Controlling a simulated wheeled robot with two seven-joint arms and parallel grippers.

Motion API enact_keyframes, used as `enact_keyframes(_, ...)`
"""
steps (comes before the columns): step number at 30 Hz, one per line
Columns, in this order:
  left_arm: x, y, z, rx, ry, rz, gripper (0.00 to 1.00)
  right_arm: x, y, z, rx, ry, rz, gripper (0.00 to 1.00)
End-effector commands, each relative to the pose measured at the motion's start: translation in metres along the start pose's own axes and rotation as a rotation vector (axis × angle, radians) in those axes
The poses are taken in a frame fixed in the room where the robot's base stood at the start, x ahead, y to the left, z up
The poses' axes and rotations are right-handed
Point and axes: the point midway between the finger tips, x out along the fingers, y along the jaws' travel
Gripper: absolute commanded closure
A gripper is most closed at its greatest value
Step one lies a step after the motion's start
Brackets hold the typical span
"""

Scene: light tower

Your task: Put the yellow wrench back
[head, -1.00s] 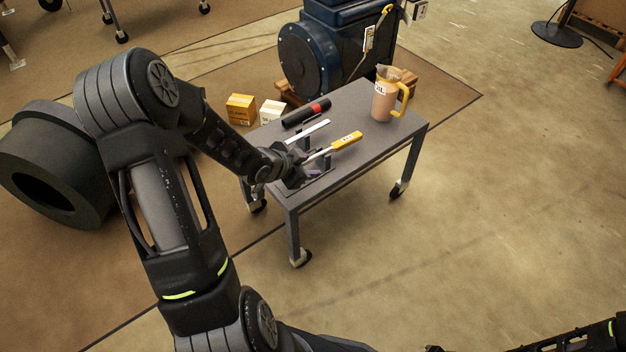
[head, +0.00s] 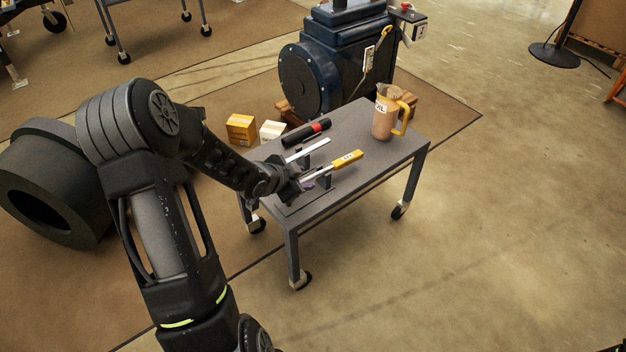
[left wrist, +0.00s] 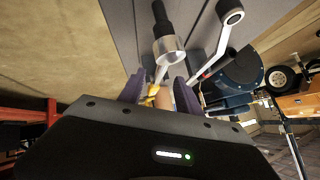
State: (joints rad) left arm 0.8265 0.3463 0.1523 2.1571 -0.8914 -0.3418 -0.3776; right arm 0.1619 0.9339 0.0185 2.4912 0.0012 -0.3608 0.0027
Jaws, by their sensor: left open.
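The yellow wrench (head: 346,160), a yellow-handled tool with a label and a pale shaft, rests over small dark upright holders on the grey table (head: 372,163). Its shaft points toward my left gripper (head: 300,183), which is low over the table's near left end. In the left wrist view the open left gripper (left wrist: 159,88) has its two purple fingers apart near metal tool shafts. A bit of yellow shows between them; I cannot tell what it belongs to. Whether the fingers touch a tool is unclear. My right gripper is out of view.
A silver tool (head: 308,150) and a black cylinder with a red band (head: 306,133) lie beside the wrench. An oil jug (head: 386,120) stands at the table's far right. A blue machine (head: 335,65) and boxes (head: 241,128) are behind. The table's near right part is clear.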

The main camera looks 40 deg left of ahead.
Motion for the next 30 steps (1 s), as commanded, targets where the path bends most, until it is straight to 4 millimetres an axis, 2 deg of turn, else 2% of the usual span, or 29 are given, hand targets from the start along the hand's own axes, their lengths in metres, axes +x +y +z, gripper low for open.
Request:
enact_keyframes(5,0.011,0.001,0.002,0.001,0.000,0.001,0.59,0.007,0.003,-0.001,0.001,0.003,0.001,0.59)
enact_keyframes(9,0.033,0.003,0.004,-0.001,0.001,0.001,0.59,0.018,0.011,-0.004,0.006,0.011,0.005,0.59)
enact_keyframes(14,0.051,0.001,0.002,0.000,0.000,0.000,0.59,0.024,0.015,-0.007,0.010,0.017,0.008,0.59)
enact_keyframes(30,0.052,0.000,0.001,0.000,0.000,0.000,0.59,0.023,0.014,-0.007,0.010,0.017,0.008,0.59)
